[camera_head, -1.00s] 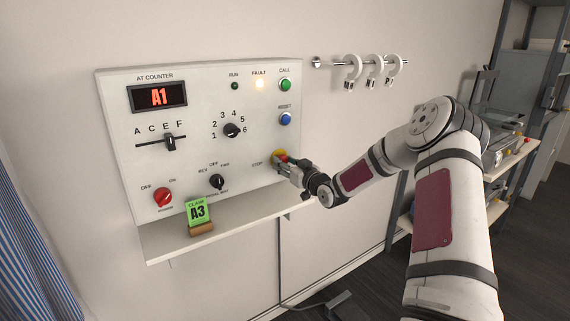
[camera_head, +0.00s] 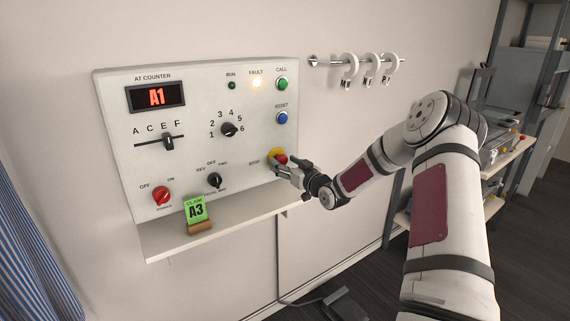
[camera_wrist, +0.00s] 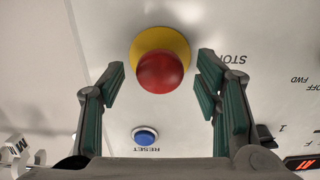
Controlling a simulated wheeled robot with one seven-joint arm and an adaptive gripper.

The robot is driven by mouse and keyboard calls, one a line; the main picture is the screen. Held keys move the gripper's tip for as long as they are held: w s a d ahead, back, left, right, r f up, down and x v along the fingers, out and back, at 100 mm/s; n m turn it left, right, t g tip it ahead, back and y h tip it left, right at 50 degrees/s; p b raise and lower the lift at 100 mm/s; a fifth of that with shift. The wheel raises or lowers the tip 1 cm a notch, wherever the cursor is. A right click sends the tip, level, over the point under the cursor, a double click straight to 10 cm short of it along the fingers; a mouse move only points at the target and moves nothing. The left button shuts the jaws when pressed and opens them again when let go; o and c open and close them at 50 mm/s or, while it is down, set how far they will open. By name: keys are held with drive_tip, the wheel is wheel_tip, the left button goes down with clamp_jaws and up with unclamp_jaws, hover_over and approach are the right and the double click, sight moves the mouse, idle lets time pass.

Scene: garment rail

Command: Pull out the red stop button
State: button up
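The red stop button (camera_wrist: 160,72) is a round red knob on a yellow base ring (camera_wrist: 172,42), on the white control panel beside the word STOP. In the head view the button (camera_head: 281,159) shows at the panel's lower right, partly hidden by my gripper (camera_head: 284,168). In the wrist view my gripper (camera_wrist: 160,78) is open, with its two green-padded fingers on either side of the red knob. A gap shows between each finger and the knob.
The blue RESET button (camera_head: 282,117) and green CALL button (camera_head: 282,84) are above the stop button. A ledge (camera_head: 235,222) below holds a green A3 card (camera_head: 196,211). A red power knob (camera_head: 161,196) is at the panel's lower left. A rail with white hooks (camera_head: 368,68) is right.

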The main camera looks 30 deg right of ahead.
drive_tip(key=s, duration=1.2)
drive_tip(key=shift+d, duration=0.25)
drive_tip(key=shift+a, duration=0.1)
drive_tip(key=s+a+r+n+g+h, duration=0.1)
drive_tip(key=s+a+r+g+h, duration=0.1)
drive_tip(key=s+a+r+g, duration=0.35)
drive_tip(key=s+a+r+g+h, duration=0.1)
drive_tip(key=s+a+r+g, duration=0.15)
drive_tip(key=a, duration=0.55)
drive_tip(key=s+a+r+g, duration=0.1)
drive_tip(key=s+a, duration=0.3)
drive_tip(key=s, duration=0.5)
drive_tip(key=s+a+r+m+g+y, duration=0.1)
drive_tip(key=s+a+g, duration=0.1)
drive_tip(key=s+a, duration=0.3)
drive_tip(key=s+a+r+g+y, duration=0.1)
drive_tip(key=s+a, duration=0.4)
drive_tip(key=s, duration=0.8)
drive_tip(key=shift+s+r+g, duration=0.2)
drive_tip(key=shift+r+g, duration=0.1)
drive_tip(key=shift+g, duration=0.4)
idle(0.6)
